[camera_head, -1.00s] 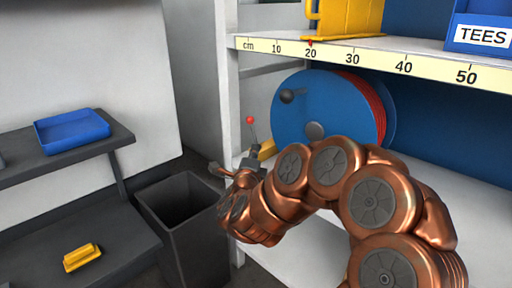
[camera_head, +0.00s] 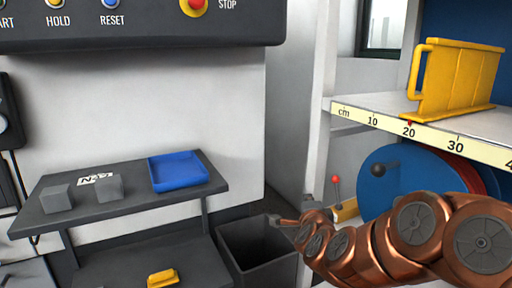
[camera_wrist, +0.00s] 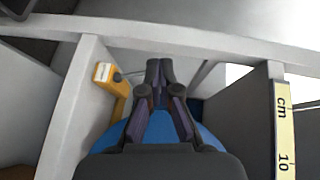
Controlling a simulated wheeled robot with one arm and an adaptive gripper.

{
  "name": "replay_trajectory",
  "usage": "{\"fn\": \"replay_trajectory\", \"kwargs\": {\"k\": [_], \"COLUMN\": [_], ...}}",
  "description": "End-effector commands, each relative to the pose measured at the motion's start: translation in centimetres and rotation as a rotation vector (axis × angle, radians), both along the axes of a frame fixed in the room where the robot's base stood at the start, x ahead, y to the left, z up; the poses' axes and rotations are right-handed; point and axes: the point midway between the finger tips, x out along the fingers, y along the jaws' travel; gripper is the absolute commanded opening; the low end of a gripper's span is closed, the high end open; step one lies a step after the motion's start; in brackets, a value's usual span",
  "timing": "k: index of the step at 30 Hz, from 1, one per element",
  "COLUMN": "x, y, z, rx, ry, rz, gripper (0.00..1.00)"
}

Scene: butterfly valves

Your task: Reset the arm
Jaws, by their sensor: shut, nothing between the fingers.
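My copper arm reaches in from the lower right of the head view, in front of the shelf unit. My gripper (camera_head: 276,219) shows small and dark at the arm's left end, above the black bin and left of the shelf. In the wrist view my gripper (camera_wrist: 159,70) has its two dark fingers together at the tips, with nothing between them. A blue reel (camera_wrist: 158,132) lies behind the fingers there. A yellow part (camera_wrist: 112,85) with a pale end is left of the fingers, apart from them.
The blue reel (camera_head: 393,178) stands under the white shelf (camera_head: 380,108), which carries a yellow holder (camera_head: 455,80). A lever with a red ball (camera_head: 336,180) is beside the reel. A black bin (camera_head: 262,250) stands below my gripper. Left are a dark bench (camera_head: 130,198) and blue tray (camera_head: 178,172).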

Motion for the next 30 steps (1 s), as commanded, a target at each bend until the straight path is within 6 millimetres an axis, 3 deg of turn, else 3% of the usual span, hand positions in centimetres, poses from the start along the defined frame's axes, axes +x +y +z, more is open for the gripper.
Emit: {"fn": "replay_trajectory", "kwargs": {"k": [1, 8, 15, 23, 30], "x": [-0.6, -4.6, -10.9, -19.5, -28.8], "y": [0.9, 5.0, 7.1, 6.5, 3.6], "z": [2.1, 4.4, 6.1, 7.8, 10.2], "rx": [-0.033, -0.214, -0.423, -0.639, -0.799], "ry": [0.034, 0.224, 0.428, 0.665, 0.909], "rz": [0.051, 0.299, 0.548, 0.8, 1.022], "gripper": [0.0, 0.0, 0.0, 0.0, 0.0]}}
